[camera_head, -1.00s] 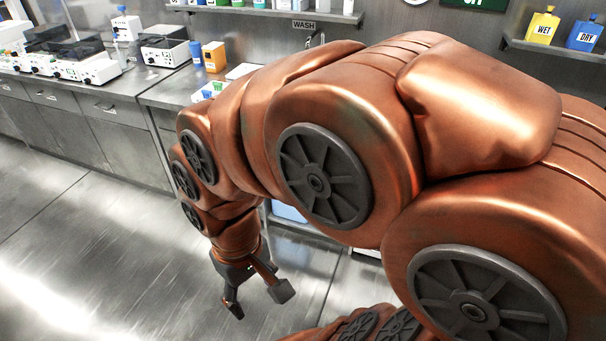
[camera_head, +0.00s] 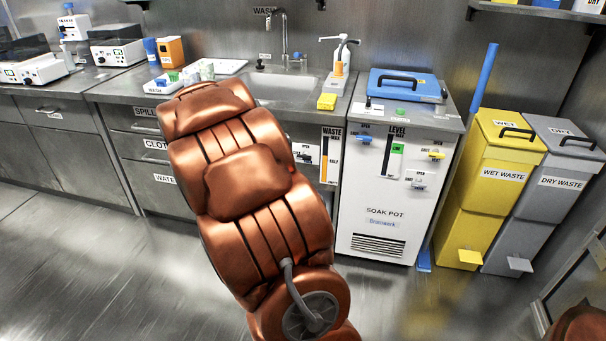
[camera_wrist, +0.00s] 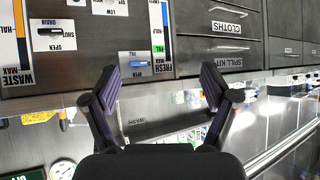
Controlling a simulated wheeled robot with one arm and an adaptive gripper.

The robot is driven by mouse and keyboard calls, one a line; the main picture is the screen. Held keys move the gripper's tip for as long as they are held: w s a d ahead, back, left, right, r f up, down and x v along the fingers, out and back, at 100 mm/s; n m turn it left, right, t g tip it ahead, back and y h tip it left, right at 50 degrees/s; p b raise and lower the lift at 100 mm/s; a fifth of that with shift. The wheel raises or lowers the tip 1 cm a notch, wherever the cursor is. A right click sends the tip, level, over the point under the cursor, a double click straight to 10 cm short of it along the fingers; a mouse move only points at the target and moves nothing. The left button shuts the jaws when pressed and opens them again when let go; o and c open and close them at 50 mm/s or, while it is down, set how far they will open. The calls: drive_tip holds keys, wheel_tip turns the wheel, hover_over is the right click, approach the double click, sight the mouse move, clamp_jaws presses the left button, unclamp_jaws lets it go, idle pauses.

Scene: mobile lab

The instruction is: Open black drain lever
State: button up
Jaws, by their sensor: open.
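A black lever (camera_wrist: 56,31) sits on a small white plate marked SHUT and OPEN, on the steel cabinet front under the sink. It lies level, at the upper left of the wrist view, beside the WASTE gauge (camera_wrist: 18,45). The same plate and black lever (camera_head: 304,157) show in the head view, just right of my arm; its label there is too small to read surely. My gripper (camera_wrist: 162,82) is open and empty, pointing at the cabinet front, apart from the lever, which is left of its fingers. In the head view my arm hides the gripper.
A blue lever (camera_wrist: 138,64) and a second gauge (camera_wrist: 160,38) are ahead of my fingers. Drawers (camera_wrist: 226,28) flank the panel. The white soak pot (camera_head: 385,200) with its own levers and the yellow wet waste bin (camera_head: 495,185) stand to the right. The floor is clear.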

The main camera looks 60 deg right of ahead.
drive_tip(key=d+f+m+h+b, duration=0.2)
drive_tip(key=d+f+h+b, duration=0.35)
drive_tip(key=d, duration=0.85)
drive_tip(key=m+g+h+b, duration=0.2)
drive_tip(key=m+h+b, duration=0.15)
drive_tip(key=b, duration=0.35)
approach(304, 158)
drive_tip(key=x, duration=0.3)
drive_tip(key=shift+n+h, duration=0.25)
drive_tip(key=shift+h, duration=0.15)
drive_tip(key=shift+b+x, duration=0.55)
drive_tip(key=shift+x, duration=2.8)
drive_tip(key=shift+f, duration=0.2)
drive_tip(key=shift+a, duration=0.1)
drive_tip(key=c, duration=1.2)
